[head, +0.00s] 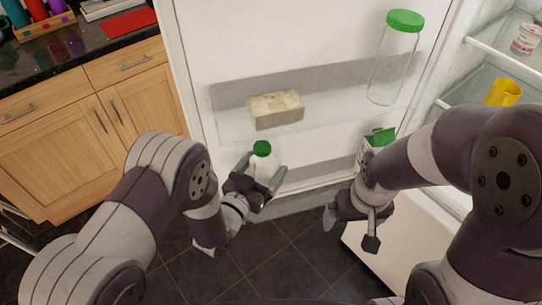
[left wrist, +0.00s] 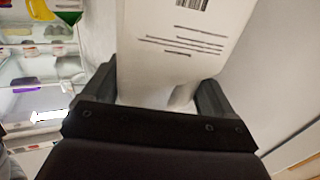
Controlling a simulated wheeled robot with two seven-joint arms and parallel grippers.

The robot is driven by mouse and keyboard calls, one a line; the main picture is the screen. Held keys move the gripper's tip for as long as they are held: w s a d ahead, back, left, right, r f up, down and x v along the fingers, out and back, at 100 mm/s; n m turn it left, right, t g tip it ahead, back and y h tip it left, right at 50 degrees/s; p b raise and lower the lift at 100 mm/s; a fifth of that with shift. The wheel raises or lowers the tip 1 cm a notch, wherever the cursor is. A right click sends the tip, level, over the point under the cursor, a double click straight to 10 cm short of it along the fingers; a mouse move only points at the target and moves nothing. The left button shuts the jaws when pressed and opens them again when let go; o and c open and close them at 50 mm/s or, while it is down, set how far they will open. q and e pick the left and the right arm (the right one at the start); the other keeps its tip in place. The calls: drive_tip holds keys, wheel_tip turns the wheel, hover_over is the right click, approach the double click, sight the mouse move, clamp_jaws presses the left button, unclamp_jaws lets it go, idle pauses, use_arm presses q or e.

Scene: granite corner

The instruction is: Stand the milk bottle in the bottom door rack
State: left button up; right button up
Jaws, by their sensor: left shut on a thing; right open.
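The milk bottle (head: 263,163) is white with a green cap and stands about upright in the head view. My left gripper (head: 258,185) is shut on it, hiding its lower part. In the left wrist view the bottle's white side (left wrist: 180,60), with a barcode and printed lines, fills the space between the fingers (left wrist: 160,95). The bottom door rack (head: 312,174) runs along the foot of the open fridge door, behind and right of the bottle. I cannot tell whether the bottle touches the rack. My right gripper (head: 350,229) is open and empty, low in front of the door.
The upper door rack holds a pale block (head: 276,110) and a tall glass jar (head: 396,62) with a green lid. A green and white carton (head: 380,137) is partly hidden by my right arm. Fridge shelves with a yellow cup (head: 503,92) are at right; wooden cabinets (head: 75,130) at left.

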use_arm(q)
drive_tip(key=shift+s+a+f+b, duration=0.1)
drive_tip(key=shift+s+f+b, duration=0.05)
drive_tip(key=shift+f+b, duration=0.2)
wheel_tip(320, 180, down, 6)
drive_tip(key=b, duration=0.5)
drive_tip(key=shift+r, duration=0.1)
drive_tip(key=shift+f+b, duration=0.5)
drive_tip(key=shift+f, duration=0.05)
drive_tip(key=shift+s+f, duration=0.1)
drive_tip(key=shift+f, duration=0.1)
